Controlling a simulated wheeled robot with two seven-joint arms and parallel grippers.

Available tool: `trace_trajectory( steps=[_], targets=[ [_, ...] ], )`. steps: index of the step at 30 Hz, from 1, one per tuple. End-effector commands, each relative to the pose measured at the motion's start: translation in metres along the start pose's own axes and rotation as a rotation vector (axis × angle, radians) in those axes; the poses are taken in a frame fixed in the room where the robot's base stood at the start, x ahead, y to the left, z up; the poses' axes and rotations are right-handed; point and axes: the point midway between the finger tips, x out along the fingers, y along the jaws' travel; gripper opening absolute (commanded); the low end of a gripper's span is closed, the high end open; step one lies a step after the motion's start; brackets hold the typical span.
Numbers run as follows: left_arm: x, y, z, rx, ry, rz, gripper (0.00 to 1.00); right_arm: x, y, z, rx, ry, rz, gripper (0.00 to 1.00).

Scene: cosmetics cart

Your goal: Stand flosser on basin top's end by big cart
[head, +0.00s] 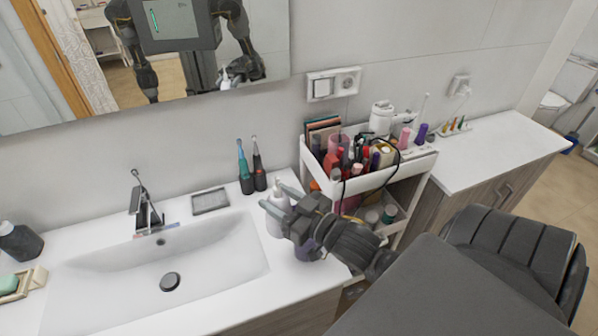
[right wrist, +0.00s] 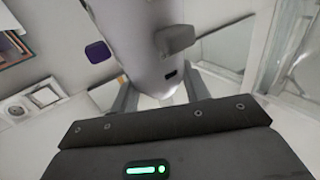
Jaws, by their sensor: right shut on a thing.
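The flosser (head: 276,222) is a white, upright-looking body with a narrow top, over the right end of the white basin top (head: 224,308), on the side by the cart. My right gripper (head: 276,200) is shut around it. In the right wrist view the flosser (right wrist: 137,42) fills the space between the fingers, with a grey tab and a small dark slot on it. I cannot tell whether its base touches the basin top. The big cart (head: 416,170) is white and stands just right of the basin top. My left gripper is not directly in view.
Two electric toothbrushes (head: 243,170) stand behind the flosser, near the wall. A purplish item (head: 304,250) is partly hidden under my right gripper. The cart's top is crowded with cosmetics and a dark cable. A grey soap dish (head: 210,201) and faucet (head: 146,207) are farther left.

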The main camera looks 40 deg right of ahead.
Motion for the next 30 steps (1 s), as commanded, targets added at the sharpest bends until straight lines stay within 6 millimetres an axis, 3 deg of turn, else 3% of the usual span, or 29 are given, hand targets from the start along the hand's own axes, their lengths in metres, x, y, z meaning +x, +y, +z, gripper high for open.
trace_trajectory(
  steps=[5, 12, 23, 24, 30],
  targets=[
    [0.008, 0.001, 0.001, 0.0, 0.0, 0.0, 0.82, 0.001, 0.005, 0.005, -0.001, 0.004, -0.001, 0.0],
    [0.061, 0.002, 0.009, 0.0, -0.005, 0.001, 0.82, 0.013, 0.041, 0.03, -0.01, 0.008, -0.001, 0.0],
    [0.131, 0.003, 0.017, 0.0, -0.008, 0.001, 0.82, 0.027, 0.09, 0.05, -0.006, 0.006, 0.002, 0.0],
    [0.123, 0.003, 0.017, 0.0, -0.008, 0.001, 0.82, 0.029, 0.097, 0.054, 0.007, 0.0, 0.005, 0.0],
    [0.125, 0.003, 0.017, 0.0, -0.008, 0.001, 0.82, 0.036, 0.121, 0.082, 0.007, 0.002, 0.004, 0.0]
  ],
)
